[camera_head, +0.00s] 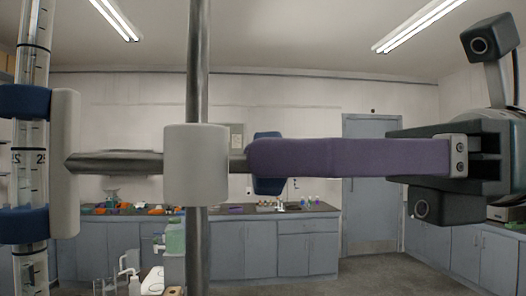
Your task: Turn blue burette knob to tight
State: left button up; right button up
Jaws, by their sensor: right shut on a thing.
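The blue burette knob (268,187) is in the middle of the head view, on the right end of a horizontal metal rod. My right gripper (262,158) comes in from the right, level, and is shut on the knob. Its purple finger covers the knob's middle; only the knob's upper and lower ends show. The rod passes through a white clamp block (195,165) on an upright metal pole (197,60). At the left, blue jaws (25,102) on a white holder (65,163) are around the graduated glass burette (32,160). My left gripper is not in view.
Grey cabinets (305,250) with small coloured items on top stand along the far wall. A grey door (370,205) is behind the gripper. Bottles and glassware (150,280) show low at left, partly cut off. Floor shows at lower right.

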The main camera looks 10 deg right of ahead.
grip_shut()
jog(key=shift+w+f+m+p, duration=0.1)
jog(key=shift+m+p, duration=0.45)
jog(key=shift+m, duration=3.95)
jog(key=shift+w+m+p, duration=0.1)
jog(key=shift+m+p, duration=0.45)
jog(key=shift+m, duration=3.95)
